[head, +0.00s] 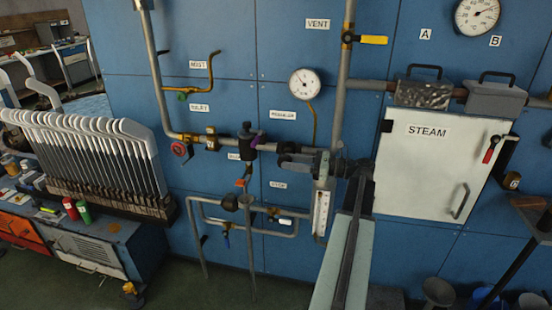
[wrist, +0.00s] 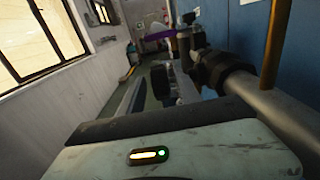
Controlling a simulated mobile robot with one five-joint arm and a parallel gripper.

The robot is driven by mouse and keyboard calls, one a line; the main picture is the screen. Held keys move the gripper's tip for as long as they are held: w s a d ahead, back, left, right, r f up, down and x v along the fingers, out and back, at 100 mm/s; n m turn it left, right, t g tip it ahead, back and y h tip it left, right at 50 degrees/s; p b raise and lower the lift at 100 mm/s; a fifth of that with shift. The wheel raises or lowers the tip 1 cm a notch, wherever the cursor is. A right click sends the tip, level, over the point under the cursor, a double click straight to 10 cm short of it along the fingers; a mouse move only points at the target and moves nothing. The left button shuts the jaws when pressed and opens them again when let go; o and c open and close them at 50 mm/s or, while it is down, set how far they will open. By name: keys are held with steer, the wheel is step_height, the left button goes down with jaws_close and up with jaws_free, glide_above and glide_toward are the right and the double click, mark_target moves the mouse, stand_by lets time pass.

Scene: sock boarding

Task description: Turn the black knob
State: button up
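A black fitting with a knob-like top (head: 247,131) sits on the horizontal pipe, left of the round gauge. A small purple part shows at its right side, and a purple part (wrist: 187,32) also shows in the wrist view. My gripper (head: 283,154) is to the right of the black fitting, pointing left in front of the pipe. Its two dark fingers look apart, with nothing visible between them. A gap shows between the fingertips and the fitting. In the wrist view, the dark fingers are partly hidden behind my pale wrist housing.
A red handwheel (head: 179,149) and a brass fitting (head: 211,138) are on the same pipe to the left. The gauge (head: 305,84) is above my gripper. The white STEAM cabinet (head: 430,180) stands right of my arm. A rack of white boards (head: 95,150) is at far left.

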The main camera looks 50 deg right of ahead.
steer(key=x, duration=0.5)
steer(key=shift+w+a, duration=0.1)
steer(key=shift+w, duration=0.05)
jaws_close()
steer(key=b, duration=0.1)
steer(key=t+b, duration=0.1)
steer(key=shift+r+y+b, duration=0.25)
steer(key=shift+y+b, duration=0.15)
jaws_free()
